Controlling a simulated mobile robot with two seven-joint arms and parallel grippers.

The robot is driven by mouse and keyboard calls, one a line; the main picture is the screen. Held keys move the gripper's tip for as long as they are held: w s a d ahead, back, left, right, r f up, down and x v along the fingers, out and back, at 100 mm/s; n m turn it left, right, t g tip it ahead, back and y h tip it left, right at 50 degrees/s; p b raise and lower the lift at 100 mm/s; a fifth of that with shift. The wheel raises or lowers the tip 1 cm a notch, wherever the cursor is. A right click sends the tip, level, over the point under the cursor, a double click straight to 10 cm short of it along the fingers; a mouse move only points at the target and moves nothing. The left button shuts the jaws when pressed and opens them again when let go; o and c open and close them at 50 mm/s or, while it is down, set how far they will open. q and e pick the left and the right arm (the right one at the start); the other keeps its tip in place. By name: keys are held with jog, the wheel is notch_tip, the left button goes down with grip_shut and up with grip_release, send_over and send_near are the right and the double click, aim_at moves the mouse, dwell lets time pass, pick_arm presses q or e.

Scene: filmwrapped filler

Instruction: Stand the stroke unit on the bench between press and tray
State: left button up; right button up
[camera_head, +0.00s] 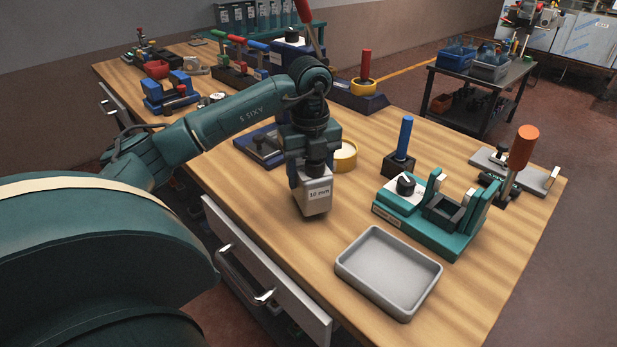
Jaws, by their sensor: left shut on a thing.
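The stroke unit, a grey block labelled "10 mm" (315,197), is upright in my left gripper (311,170), whose fingers close on its dark top. It is over the bench (290,250) near the front edge; I cannot tell whether its base touches the wood. The empty grey tray (388,270) lies to the right of it and nearer. A dark blue base with a red lever (306,14), possibly the press, stands behind my left wrist and is partly hidden. My right gripper is not in view.
A teal fixture (455,243) stands behind the tray, with a blue-handled tool (405,137) and an orange-handled clamp (523,147) nearby. A yellow ring (345,157) sits just behind the unit. Bare wood lies between the unit and the tray. A drawer (262,275) is below the front edge.

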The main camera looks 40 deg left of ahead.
pick_arm(q)
notch_tip(320, 180, down, 2)
jog(key=o, duration=0.9)
jog(key=shift+f, duration=0.2)
jog(key=o, duration=0.5)
jog(key=shift+r, duration=0.1)
